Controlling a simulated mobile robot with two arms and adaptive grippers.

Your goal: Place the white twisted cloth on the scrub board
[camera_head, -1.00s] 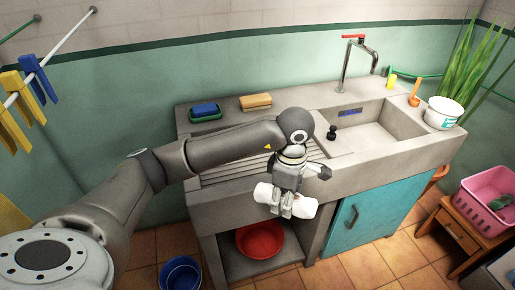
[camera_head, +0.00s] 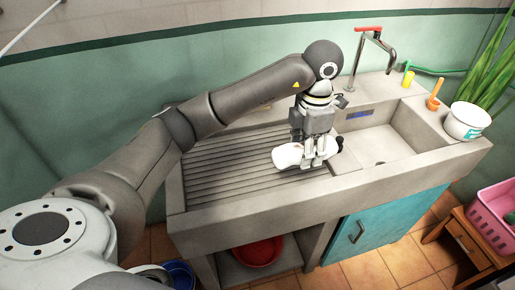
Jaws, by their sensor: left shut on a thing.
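The white twisted cloth (camera_head: 289,156) is in the grip of my left gripper (camera_head: 313,162), which is shut around its right part. The cloth is over the right end of the ribbed scrub board (camera_head: 225,172), the sloping grey ridged area on the left of the concrete sink. I cannot tell whether the cloth touches the ridges. My left arm reaches in from the left and hides the back of the board. My right gripper is not in view.
The sink basin (camera_head: 385,150) lies right of the board, with a tap (camera_head: 372,50) behind it. A white pot (camera_head: 466,121) stands at the right edge. A red basin (camera_head: 257,250) is below, beside a blue cupboard door (camera_head: 372,228).

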